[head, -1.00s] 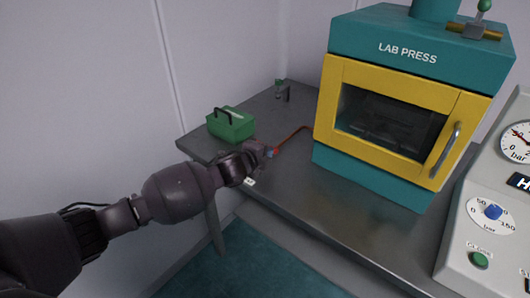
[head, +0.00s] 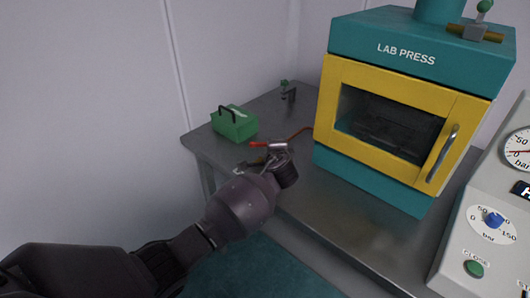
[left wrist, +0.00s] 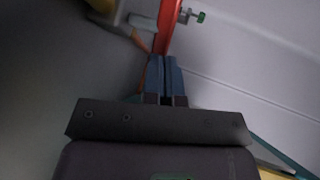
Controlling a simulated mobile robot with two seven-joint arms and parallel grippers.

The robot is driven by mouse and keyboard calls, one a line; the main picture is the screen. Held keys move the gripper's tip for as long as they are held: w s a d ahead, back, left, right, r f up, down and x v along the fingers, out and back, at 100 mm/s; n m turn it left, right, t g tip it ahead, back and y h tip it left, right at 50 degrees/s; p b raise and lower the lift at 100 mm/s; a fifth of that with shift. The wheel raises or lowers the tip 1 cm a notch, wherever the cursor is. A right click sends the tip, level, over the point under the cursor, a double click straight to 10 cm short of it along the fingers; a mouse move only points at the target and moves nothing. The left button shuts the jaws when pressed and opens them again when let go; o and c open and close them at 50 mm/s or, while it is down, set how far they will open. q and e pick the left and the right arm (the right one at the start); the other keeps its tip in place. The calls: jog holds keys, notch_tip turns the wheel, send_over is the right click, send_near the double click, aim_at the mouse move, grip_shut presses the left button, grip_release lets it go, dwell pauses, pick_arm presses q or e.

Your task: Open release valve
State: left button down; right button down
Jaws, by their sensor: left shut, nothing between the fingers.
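A valve with a red lever (head: 258,144) and a silver body (head: 278,147) is at the near edge of the grey table, at the end of a copper pipe (head: 299,132). Its lever points left in the head view. In the left wrist view the red lever (left wrist: 168,26) stands just beyond the fingertips. My left gripper (head: 241,169) is in front of the valve, its wrist bent so the fingers point left. The fingers (left wrist: 162,58) are shut and empty, close to the lever; I cannot tell whether they touch it. My right gripper is out of view.
The lab press (head: 395,125) with its yellow door stands right of the valve. A green box (head: 234,124) sits on the table (head: 340,185) to the left, with a small green-topped fitting (head: 285,88) behind. A control panel (head: 456,240) is at the right.

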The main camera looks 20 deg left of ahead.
pick_arm(q)
jog(key=n+y, duration=0.1)
jog(key=n+g+y+b, duration=0.1)
jog(key=w+g+y, duration=0.1)
jog(key=shift+w+d+f+n, duration=0.1)
jog(key=shift+d+f+n, duration=0.2)
jog(key=shift+n, duration=0.1)
jog(key=n+g+y+b, duration=0.1)
jog(key=w+n+g+y+b, duration=0.1)
jog(key=n+g+y, duration=0.1)
jog(key=shift+w, duration=0.15)
jog(key=shift+a+r, duration=0.1)
jog(key=shift+r, duration=0.15)
jog(key=shift+a+r, duration=0.1)
jog(key=shift+a, duration=0.1)
jog(key=shift+a, duration=0.15)
jog(key=shift+s+a+p, duration=0.3)
jog(key=shift+a+p, duration=0.05)
jog(key=shift+p, duration=0.05)
jog(key=shift+a, duration=0.15)
